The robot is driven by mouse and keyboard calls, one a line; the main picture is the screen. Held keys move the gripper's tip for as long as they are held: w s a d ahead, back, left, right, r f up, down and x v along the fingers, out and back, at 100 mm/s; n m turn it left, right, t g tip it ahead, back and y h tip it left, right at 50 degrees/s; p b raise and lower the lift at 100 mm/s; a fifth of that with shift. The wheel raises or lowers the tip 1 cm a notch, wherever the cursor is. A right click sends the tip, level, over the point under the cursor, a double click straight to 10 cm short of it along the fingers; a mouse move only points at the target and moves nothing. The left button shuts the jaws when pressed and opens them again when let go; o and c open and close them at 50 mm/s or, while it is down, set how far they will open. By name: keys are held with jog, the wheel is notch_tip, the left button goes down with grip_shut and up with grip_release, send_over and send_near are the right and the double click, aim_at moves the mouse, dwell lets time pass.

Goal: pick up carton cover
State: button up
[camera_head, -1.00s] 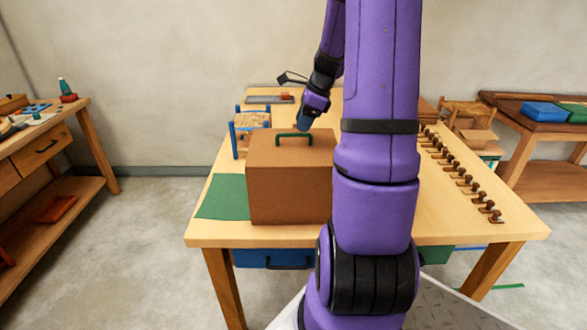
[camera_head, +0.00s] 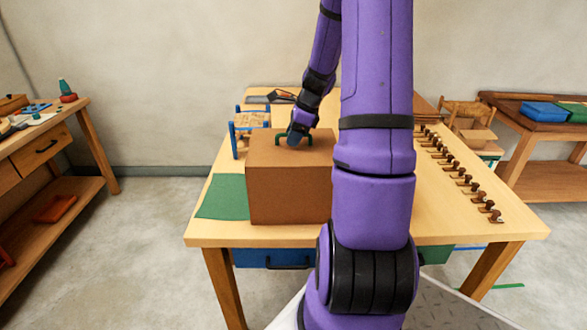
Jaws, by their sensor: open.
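The carton cover (camera_head: 288,190) is a brown box shape with a dark green handle (camera_head: 280,138) on its top. It stands upright on the wooden table, near the front edge. My gripper (camera_head: 296,138) is open and at the handle, pointing down over the top of the cover. It hides part of the handle; whether the fingers touch it cannot be told.
A green mat (camera_head: 224,198) lies left of the cover. A small chair frame with blue posts (camera_head: 249,125) stands behind it at left. A row of several dark pegs (camera_head: 459,172) runs along the table's right side. Bare table (camera_head: 425,205) shows between my arm and the pegs.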

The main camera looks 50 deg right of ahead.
jog(key=shift+f, duration=0.25)
jog(key=shift+c, duration=0.3)
grip_shut()
